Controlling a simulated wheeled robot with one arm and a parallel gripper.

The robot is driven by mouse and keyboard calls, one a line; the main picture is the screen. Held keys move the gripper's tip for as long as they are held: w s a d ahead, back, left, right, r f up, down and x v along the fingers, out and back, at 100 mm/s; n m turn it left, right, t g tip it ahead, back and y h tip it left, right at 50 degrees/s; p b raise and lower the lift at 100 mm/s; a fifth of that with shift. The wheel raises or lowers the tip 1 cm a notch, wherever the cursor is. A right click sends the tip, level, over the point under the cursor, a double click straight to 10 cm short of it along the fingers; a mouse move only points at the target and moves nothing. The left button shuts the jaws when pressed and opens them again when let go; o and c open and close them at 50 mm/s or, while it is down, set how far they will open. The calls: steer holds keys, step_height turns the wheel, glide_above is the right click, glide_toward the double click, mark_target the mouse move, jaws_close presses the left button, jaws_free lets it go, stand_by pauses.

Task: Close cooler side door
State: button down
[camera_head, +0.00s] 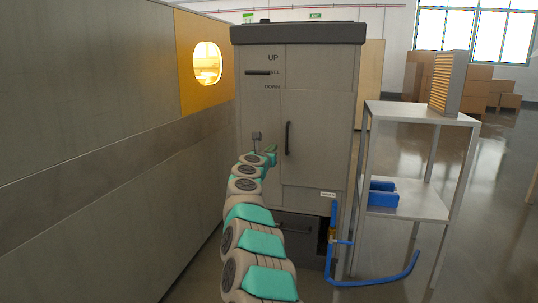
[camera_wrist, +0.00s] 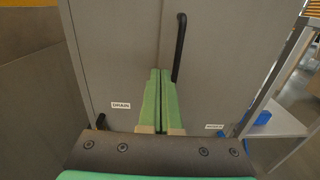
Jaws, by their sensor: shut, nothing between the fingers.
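The cooler is a tall grey cabinet (camera_head: 262,95) with a dark top. Its door (camera_head: 322,120) is a grey panel on the right of the front, with a black vertical handle (camera_head: 287,138) at its left edge. The panel looks flat against the cabinet, but I cannot tell whether it is fully flush. In the wrist view the handle (camera_wrist: 179,48) is just right of a vertical seam. My gripper (camera_head: 272,150) is in front of the cabinet, left of and slightly below the handle. Its green fingers (camera_wrist: 159,72) are shut and empty, and contact with the front is unclear.
A wall with a yellow window panel (camera_head: 190,80) runs close along the left. A metal shelf rack (camera_head: 420,116) with blue items stands at the right. A blue pipe (camera_head: 385,280) curves low in front. Open floor lies farther right.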

steer(key=shift+v, duration=1.95)
